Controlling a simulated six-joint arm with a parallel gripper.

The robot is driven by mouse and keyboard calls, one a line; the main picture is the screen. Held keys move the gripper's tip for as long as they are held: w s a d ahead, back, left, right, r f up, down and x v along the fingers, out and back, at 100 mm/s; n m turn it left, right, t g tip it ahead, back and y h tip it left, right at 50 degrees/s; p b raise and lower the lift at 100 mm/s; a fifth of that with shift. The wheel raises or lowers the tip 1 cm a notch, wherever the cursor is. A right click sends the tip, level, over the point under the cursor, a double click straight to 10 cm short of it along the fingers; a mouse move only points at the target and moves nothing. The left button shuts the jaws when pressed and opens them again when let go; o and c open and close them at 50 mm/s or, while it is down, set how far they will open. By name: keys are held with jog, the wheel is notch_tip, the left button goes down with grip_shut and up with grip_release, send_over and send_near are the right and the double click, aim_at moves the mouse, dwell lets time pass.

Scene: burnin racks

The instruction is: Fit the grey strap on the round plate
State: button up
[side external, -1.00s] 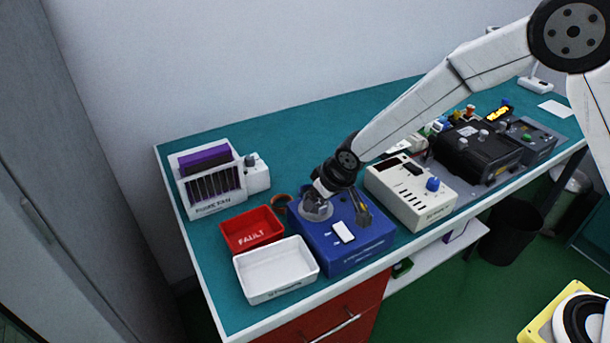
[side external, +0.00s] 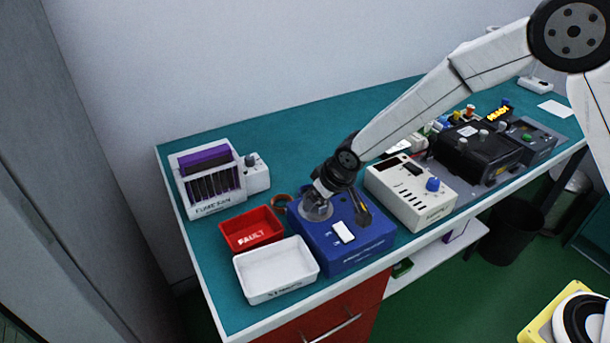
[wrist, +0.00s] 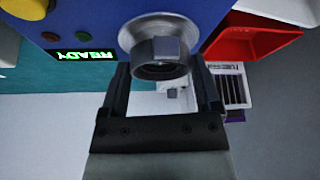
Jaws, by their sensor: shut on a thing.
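The round plate (side external: 307,213) is grey and lies on top of the blue box (side external: 345,255), near its left end. In the wrist view the plate (wrist: 128,38) shows as a grey disc against the blue face. A grey faceted piece, which I take to be the grey strap (wrist: 160,66), is in front of the disc between my fingers. My gripper (wrist: 163,78) is shut on it, a finger on each side. In the side view my gripper (side external: 318,202) is down at the plate and hides part of it. I cannot tell whether the strap is seated.
A red tray (side external: 252,242) marked FAULT and a white tray (side external: 275,285) stand left of the blue box. A white rack with purple parts (side external: 210,195) is behind them. A cream instrument (side external: 410,205) stands close on the right.

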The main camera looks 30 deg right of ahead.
jog(key=shift+f, duration=0.5)
dwell(1.2)
jog(key=o, duration=1)
jog(key=shift+r, duration=0.15)
jog(key=shift+r, duration=2.35)
jog(key=shift+r, duration=0.1)
jog(key=shift+r, duration=1.95)
